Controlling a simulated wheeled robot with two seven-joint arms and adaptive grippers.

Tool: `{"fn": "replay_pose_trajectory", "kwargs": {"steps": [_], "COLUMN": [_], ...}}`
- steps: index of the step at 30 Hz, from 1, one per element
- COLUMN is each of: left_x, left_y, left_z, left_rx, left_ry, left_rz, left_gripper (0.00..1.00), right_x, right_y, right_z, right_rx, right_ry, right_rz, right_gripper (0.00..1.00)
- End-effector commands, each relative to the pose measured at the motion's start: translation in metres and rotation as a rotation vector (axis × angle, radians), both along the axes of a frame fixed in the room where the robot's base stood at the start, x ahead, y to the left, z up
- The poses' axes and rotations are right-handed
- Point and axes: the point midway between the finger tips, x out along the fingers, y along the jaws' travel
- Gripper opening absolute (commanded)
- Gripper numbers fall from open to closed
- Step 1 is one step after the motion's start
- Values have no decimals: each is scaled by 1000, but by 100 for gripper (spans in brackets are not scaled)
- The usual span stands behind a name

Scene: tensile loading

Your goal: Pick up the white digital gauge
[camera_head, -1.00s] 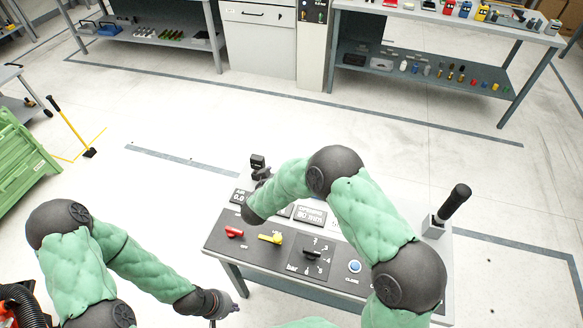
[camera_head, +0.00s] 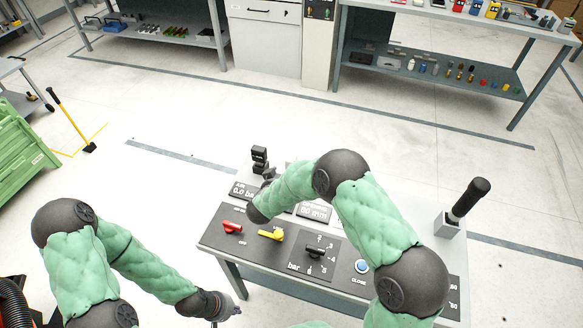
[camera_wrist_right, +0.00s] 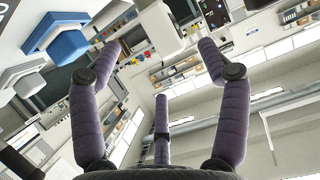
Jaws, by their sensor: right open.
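I cannot clearly make out the white digital gauge. A pale white piece (camera_wrist_right: 160,30) hangs between and beyond the fingertips in the right wrist view; I cannot tell whether it is the gauge. My right gripper (camera_wrist_right: 160,60) is open with its purple fingers spread, and nothing is between them that I can see held.
The console carries a red valve (camera_head: 231,227), a yellow valve (camera_head: 271,234), a black selector knob (camera_head: 314,251), a blue button (camera_head: 361,266) and a black lever (camera_head: 468,200). A black device (camera_head: 260,160) stands at its back. Open floor lies behind it.

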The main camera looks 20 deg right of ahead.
Motion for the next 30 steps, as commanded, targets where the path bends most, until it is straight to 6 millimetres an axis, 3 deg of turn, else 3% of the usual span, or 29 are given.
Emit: {"fn": "replay_pose_trajectory", "kwargs": {"steps": [6, 14, 22, 30], "left_x": [0, 0, 0, 0], "left_y": [0, 0, 0, 0], "left_z": [-10, -15, -30, -31], "left_rx": [0, 0, 0, 0], "left_ry": [0, 0, 0, 0], "left_rz": [0, 0, 0, 0], "left_gripper": [0, 0, 0, 0], "right_x": [25, 38, 66, 73], "right_y": [-18, -27, -45, -50], "right_z": [-15, -21, -34, -34], "right_rx": [0, 0, -1, 0], "right_ry": [0, 1, 0, 0], "right_rz": [-3, -3, -2, -1], "right_gripper": [76, 76, 76, 76]}}
